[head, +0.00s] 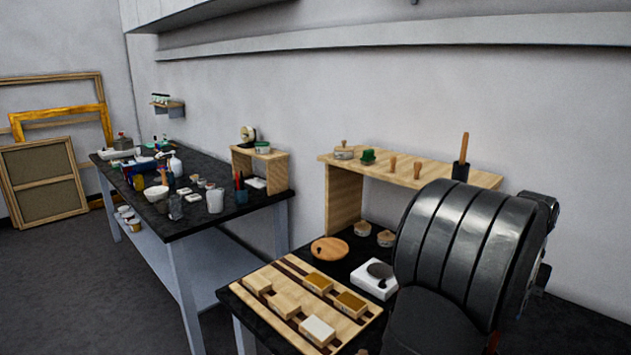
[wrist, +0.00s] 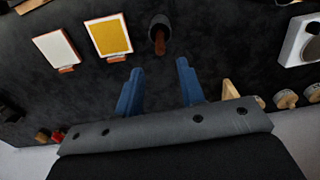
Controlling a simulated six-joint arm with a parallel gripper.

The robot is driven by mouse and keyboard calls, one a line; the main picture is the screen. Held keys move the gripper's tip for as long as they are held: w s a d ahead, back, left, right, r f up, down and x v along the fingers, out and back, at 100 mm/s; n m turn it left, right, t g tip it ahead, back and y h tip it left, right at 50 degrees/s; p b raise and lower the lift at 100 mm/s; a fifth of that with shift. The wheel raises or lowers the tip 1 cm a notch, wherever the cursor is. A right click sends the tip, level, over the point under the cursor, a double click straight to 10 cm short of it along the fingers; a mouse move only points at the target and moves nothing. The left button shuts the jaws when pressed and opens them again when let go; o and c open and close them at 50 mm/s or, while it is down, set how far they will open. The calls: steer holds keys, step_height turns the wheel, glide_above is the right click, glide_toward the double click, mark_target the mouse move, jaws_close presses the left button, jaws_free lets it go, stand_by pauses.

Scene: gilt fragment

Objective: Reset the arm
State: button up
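My gripper (wrist: 160,75) shows in the wrist view with its two blue fingers apart and nothing between them. A dark round holder with a brown handle (wrist: 159,36) lies just beyond the fingertips, apart from them. In the head view my dark arm fills the lower right, and my gripper cannot be seen there.
In the wrist view a white panel (wrist: 58,50) and a yellow panel (wrist: 110,37) lie left of the fingers. The head view shows a slatted wooden tray (head: 288,313) with several blocks, a round wooden board (head: 329,249) and a wooden shelf (head: 405,177) near my arm.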

step_height(320, 180, down, 11)
steer(key=shift+r, duration=0.15)
step_height(320, 180, up, 10)
steer(key=shift+r, duration=0.25)
steer(key=w+a+r+n, duration=0.1)
steer(key=a+r, duration=0.2)
steer(key=a, duration=0.1)
steer(key=s+d+f+n, duration=0.1)
steer(key=s+n, duration=0.3)
steer(key=s, duration=0.7)
steer(key=s+d+f+n, duration=0.2)
steer(key=s+n, duration=0.2)
steer(key=s, duration=0.8)
steer(key=shift+d+f, duration=0.3)
steer(key=shift+r, duration=0.15)
